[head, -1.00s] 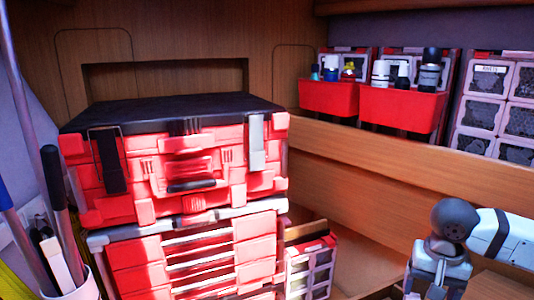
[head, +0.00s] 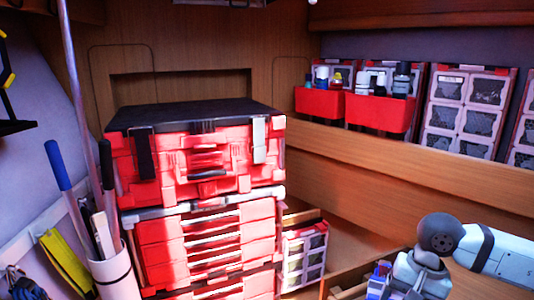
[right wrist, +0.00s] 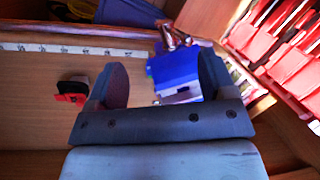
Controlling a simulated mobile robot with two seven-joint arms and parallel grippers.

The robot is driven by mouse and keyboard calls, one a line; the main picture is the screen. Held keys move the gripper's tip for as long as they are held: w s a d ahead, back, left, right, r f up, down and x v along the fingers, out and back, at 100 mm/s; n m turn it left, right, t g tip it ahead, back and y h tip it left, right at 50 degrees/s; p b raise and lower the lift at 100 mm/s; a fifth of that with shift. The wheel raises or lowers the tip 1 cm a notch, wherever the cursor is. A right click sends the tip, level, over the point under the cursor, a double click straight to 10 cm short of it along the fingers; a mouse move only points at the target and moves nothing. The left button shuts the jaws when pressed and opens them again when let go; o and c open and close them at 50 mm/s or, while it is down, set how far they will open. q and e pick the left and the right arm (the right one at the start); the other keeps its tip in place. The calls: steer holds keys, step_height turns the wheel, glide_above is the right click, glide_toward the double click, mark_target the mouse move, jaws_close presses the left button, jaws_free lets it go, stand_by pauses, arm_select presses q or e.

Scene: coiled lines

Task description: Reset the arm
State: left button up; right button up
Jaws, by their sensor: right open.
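My right arm (head: 440,235) comes in from the lower right in the head view, bent at a dark round joint. In the right wrist view my right gripper (right wrist: 165,78) is open, its two dark fingers wide apart. A blue object (right wrist: 178,68) with a white and dark lower part shows beyond the fingers, close to the right finger. I cannot tell whether it touches. A blue item (head: 379,270) also shows beside my right arm in the head view. My left gripper is in neither view.
A stack of red toolboxes (head: 200,170) with a black lid stands left of centre. Red bins (head: 380,113) holding bottles hang on the back wall. A white holder (head: 118,275) with long tools stands at lower left. A small red and black item (right wrist: 72,90) lies on the wooden surface.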

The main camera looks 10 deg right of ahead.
steer(key=s+a+f+m+t+y, duration=0.15)
steer(key=a+m+t+y, duration=0.35)
steer(key=a+m+y, duration=1.4)
step_height(320, 180, down, 12)
steer(key=w+d+m+t+h, duration=0.1)
steer(key=m+t+h, duration=0.5)
steer(key=m, duration=0.8)
steer(key=w+d+r+m+t+h, duration=0.15)
steer(key=m+t+h, duration=0.45)
steer(key=m, duration=0.8)
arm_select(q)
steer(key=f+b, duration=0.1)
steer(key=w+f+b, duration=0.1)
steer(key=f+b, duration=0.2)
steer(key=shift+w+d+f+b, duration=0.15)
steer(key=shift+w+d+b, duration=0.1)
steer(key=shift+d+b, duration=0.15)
arm_select(e)
steer(key=s+d+f+m+g+h, duration=0.2)
steer(key=s+f+m, duration=0.4)
steer(key=f, duration=0.5)
steer(key=s+d+f+m+g+h, duration=0.1)
steer(key=s+f+m+g+h, duration=0.2)
steer(key=f, duration=0.9)
steer(key=s+m+h, duration=0.1)
steer(key=s+m, duration=0.2)
steer(key=m, duration=0.2)
steer(key=shift+s+d, duration=0.35)
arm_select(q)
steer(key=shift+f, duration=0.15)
